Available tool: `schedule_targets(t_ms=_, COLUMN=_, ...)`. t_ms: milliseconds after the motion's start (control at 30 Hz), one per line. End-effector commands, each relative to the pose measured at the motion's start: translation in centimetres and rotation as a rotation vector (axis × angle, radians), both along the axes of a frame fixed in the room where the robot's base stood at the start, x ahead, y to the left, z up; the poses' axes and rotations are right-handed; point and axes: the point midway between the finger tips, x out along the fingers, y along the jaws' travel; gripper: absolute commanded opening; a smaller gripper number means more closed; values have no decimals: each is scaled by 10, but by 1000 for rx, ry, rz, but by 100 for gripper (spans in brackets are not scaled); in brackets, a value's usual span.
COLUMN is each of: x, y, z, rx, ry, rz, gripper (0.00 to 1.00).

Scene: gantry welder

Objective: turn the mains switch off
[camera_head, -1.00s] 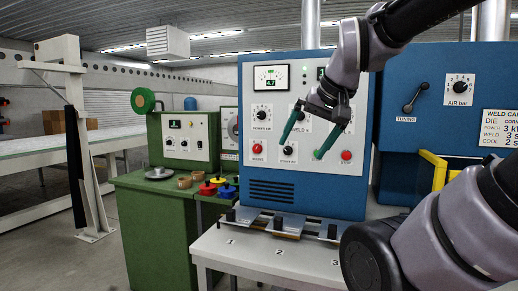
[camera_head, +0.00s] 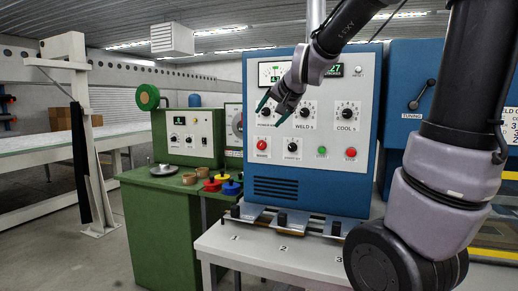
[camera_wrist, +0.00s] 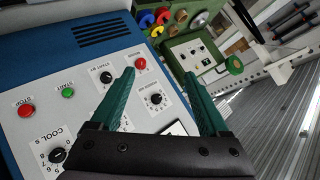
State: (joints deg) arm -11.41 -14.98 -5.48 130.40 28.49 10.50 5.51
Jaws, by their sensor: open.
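The mains switch (camera_head: 262,145) is a red knob labelled MAINS at the lower left of the blue cabinet's white panel. It also shows near the top middle of the wrist view (camera_wrist: 140,63), where the panel appears upside down. My gripper (camera_head: 270,112) is open and empty, its green fingers pointing down and left in front of the power dial, above the mains switch in the head view. In the wrist view the mains switch shows between and beyond the fingertips (camera_wrist: 159,75). I cannot tell the exact gap to the panel.
The black standby knob (camera_head: 292,146), green start button (camera_head: 321,151) and red stop button (camera_head: 350,153) sit right of the mains switch. Dials sit above. A white table (camera_head: 225,247) with metal fixtures stands below, a green bench (camera_head: 150,215) to the left.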

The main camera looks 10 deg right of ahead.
Motion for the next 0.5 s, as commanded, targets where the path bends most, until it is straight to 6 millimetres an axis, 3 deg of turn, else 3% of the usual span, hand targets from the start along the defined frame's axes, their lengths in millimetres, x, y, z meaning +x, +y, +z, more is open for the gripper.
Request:
schedule_targets(t_ms=33, x=30, y=4, z=-7, rx=4, ry=-23, rz=-34, gripper=79)
schedule_targets(t_ms=200, x=116, y=5, z=-30, rx=-11, ry=-134, rz=-194, gripper=79)
schedule_targets(t_ms=400, x=190, y=6, z=-75, rx=-115, ry=-259, rz=-392, gripper=79)
schedule_targets(t_ms=500, x=214, y=8, z=-102, rx=-201, ry=-322, rz=-483, gripper=79)
